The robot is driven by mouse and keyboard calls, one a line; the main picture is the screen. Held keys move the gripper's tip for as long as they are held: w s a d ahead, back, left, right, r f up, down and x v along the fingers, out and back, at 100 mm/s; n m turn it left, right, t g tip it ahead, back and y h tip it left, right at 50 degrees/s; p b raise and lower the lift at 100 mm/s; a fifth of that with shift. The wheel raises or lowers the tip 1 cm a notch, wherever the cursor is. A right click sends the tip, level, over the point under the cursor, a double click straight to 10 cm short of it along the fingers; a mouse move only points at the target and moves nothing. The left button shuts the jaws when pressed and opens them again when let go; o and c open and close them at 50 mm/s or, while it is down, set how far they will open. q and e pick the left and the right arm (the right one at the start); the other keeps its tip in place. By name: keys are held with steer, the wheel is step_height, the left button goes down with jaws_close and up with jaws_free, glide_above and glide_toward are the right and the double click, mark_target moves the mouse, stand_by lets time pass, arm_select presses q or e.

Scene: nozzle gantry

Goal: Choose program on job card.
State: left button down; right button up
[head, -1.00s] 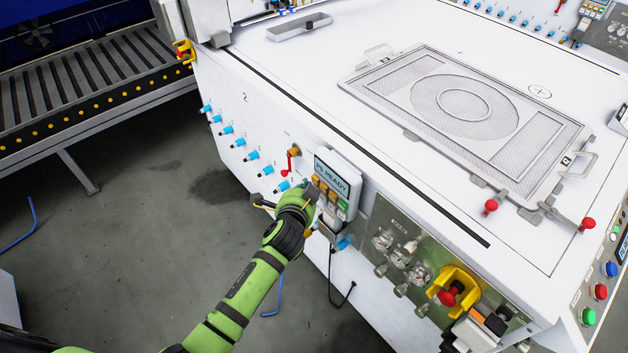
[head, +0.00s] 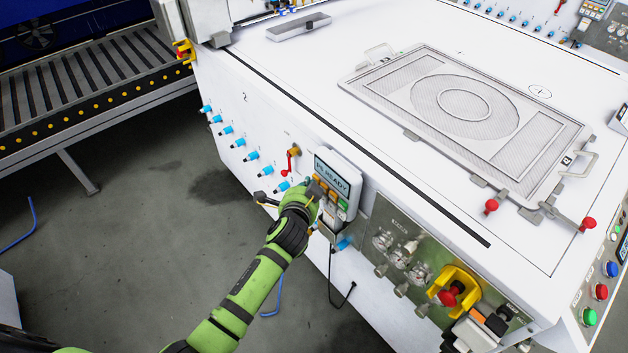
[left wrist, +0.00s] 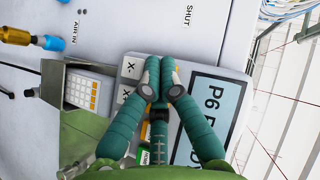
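A control box with a display (head: 331,178) is mounted on the white machine's front side. In the left wrist view the display (left wrist: 214,112) shows "P6" and the start of another word, and in the head view it ends in "READY". Buttons marked with an X (left wrist: 130,67) lie beside the display. My left gripper (head: 312,194) is at these buttons; its fingertips (left wrist: 161,72) are together, with nothing seen held. The fingers hide part of the buttons, and I cannot tell whether they touch. My right gripper is not in view.
Blue-tipped fittings (head: 252,155) and a red-handled valve (head: 291,160) line the machine side left of the box. A metal panel with gauges (head: 400,250) and a red knob (head: 449,297) in a yellow guard are to the right. Open floor (head: 150,240) lies in front.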

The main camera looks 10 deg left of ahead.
arm_select(q)
steer(key=shift+w+d+r, duration=0.1)
steer(key=shift+w+d, duration=0.1)
stand_by(0.4)
steer(key=shift+s+a, duration=0.1)
steer(key=shift+s, duration=0.05)
steer(key=shift+s+a+p, duration=0.5)
steer(key=shift+s+p, duration=0.1)
steer(key=shift+s, duration=0.05)
steer(key=s+a+p, duration=0.1)
steer(key=s, duration=0.1)
steer(key=s+a+p, duration=0.1)
steer(key=s+a, duration=0.1)
steer(key=shift+a, duration=0.1)
stand_by(0.8)
